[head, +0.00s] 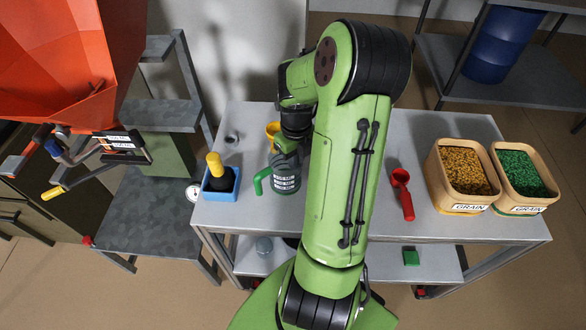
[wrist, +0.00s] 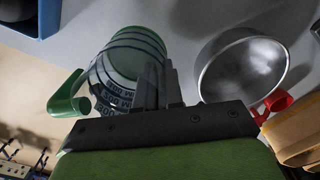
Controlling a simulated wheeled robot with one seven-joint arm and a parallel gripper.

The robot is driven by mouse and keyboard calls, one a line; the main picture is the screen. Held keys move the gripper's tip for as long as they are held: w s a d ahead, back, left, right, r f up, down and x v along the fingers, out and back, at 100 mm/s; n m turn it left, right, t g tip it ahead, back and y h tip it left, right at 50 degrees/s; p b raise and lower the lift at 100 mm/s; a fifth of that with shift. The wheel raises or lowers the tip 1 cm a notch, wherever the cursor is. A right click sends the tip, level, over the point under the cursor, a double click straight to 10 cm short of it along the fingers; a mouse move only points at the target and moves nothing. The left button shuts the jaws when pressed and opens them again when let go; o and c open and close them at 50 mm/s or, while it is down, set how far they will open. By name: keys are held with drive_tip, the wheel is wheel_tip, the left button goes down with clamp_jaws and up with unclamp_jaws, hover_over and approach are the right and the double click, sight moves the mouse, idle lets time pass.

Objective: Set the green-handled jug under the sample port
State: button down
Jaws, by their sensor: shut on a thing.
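The green-handled jug (head: 286,180) is grey with dark marked bands and a green rim. It is at the bench's left half, with its handle to the left. It also shows in the wrist view (wrist: 122,62). My gripper (head: 292,150) is shut on the jug's right side, seen close up in the wrist view (wrist: 158,85). I cannot tell whether the jug touches the bench. The orange hopper (head: 65,55) hangs at the upper left, with valves and a labelled fitting (head: 118,143) below it. I cannot tell which opening is the sample port.
A blue tray (head: 208,193) with a yellow-topped dark bottle (head: 215,168) stands left of the jug. A yellow item (head: 272,130) is behind it. A metal bowl (wrist: 243,68) is at right. A red scoop (head: 402,190) and two grain boxes (head: 455,208) lie right of my arm.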

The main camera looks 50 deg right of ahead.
wheel_tip(320, 180, up, 6)
drive_tip(key=shift+f+p, duration=0.15)
drive_tip(key=shift+p, duration=0.2)
idle(1.0)
